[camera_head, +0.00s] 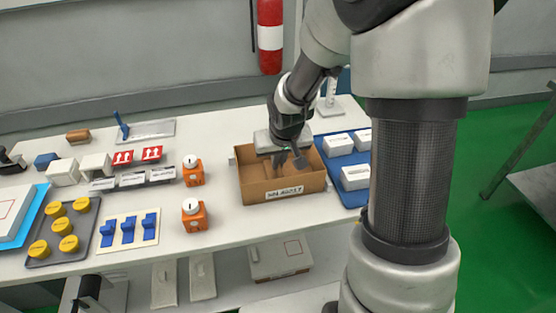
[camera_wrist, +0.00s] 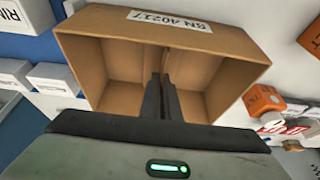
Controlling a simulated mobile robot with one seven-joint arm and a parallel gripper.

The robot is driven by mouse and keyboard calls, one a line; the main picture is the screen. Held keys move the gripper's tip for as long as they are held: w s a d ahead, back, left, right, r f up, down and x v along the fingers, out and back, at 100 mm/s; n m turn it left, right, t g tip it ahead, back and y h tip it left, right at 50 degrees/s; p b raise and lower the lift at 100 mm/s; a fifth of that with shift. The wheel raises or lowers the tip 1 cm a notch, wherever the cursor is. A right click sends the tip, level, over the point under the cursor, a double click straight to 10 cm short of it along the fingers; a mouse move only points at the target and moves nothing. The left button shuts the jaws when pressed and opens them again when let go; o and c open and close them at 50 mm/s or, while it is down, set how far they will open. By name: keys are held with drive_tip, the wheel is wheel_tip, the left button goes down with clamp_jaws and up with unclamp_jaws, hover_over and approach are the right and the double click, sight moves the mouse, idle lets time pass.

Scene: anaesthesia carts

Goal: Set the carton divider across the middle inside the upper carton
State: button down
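The open brown carton (camera_head: 253,193) stands on the white tabletop, its label facing the front. In the wrist view the carton (camera_wrist: 228,42) shows its labelled wall at the top and two hollows inside. The thin brown carton divider (camera_wrist: 165,62) stands between these hollows, near the middle, running from the labelled wall toward my fingers. My gripper (camera_head: 291,162) reaches down into the carton from above. In the wrist view my gripper's dark fingers (camera_wrist: 161,88) are close together on the divider's near part. The divider's lower edge and its contact with the floor are hidden.
A blue tray (camera_head: 345,185) with white boxes stands right beside the carton. Orange-and-white containers (camera_head: 194,215) stand to its left. Further left are blue parts, red-marked boxes and a tray of yellow-capped jars (camera_head: 68,243). A lower shelf holds a white box (camera_head: 280,262).

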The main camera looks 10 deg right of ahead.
drive_tip(key=shift+f+b, duration=0.3)
drive_tip(key=shift+f, duration=0.25)
drive_tip(key=c, duration=2.5)
unclamp_jaws()
drive_tip(key=o, duration=0.6)
drive_tip(key=shift+c, duration=0.2)
drive_tip(key=p+v, duration=0.4)
drive_tip(key=v, duration=1.3)
drive_tip(key=shift+s+r+p, duration=0.15)
drive_tip(key=shift+p, duration=0.25)
